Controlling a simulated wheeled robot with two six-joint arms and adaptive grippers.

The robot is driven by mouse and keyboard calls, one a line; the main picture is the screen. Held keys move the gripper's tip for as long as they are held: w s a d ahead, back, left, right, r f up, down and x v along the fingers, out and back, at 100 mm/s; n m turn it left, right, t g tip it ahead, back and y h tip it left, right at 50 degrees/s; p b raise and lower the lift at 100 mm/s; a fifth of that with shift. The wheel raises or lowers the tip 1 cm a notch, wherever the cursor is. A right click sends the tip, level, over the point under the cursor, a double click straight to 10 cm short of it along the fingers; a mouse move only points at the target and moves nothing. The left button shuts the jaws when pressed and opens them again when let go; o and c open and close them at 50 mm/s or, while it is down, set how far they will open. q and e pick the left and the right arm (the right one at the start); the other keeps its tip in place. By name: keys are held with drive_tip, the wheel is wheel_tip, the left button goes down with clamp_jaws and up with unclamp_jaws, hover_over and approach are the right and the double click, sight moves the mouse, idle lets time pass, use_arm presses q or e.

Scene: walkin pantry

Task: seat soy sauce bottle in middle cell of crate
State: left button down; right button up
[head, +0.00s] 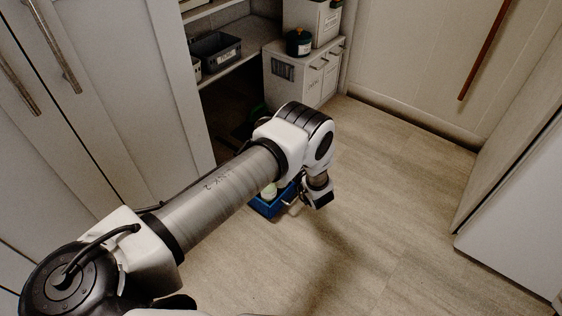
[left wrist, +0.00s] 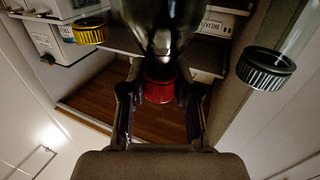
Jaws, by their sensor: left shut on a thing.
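The soy sauce bottle (left wrist: 155,38), dark with a red cap (left wrist: 160,88), is in the left wrist view. My left gripper (left wrist: 159,92) is shut on it at the cap end, with one finger on each side. The bottle's far end is cut off by the top of that view. In the head view a blue crate (head: 266,209) stands low by my left wrist, largely hidden by my arm. A pale item (head: 269,190) shows in it. Its middle cell cannot be made out. My right gripper is in neither view.
The left wrist view also shows a yellow cap (left wrist: 90,33) and a black ribbed cap (left wrist: 265,69) on either side. In the head view, shelves with a dark bin (head: 216,52) and a white cabinet (head: 305,76) stand behind. The floor (head: 390,200) to the right is clear.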

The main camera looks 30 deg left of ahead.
use_arm(q)
wheel_tip(320, 180, down, 4)
drive_tip(key=shift+f+b, duration=0.1)
drive_tip(key=shift+b, duration=0.85)
drive_tip(key=shift+f, duration=0.1)
drive_tip(key=c, duration=0.8)
unclamp_jaws()
drive_tip(key=shift+c, duration=0.2)
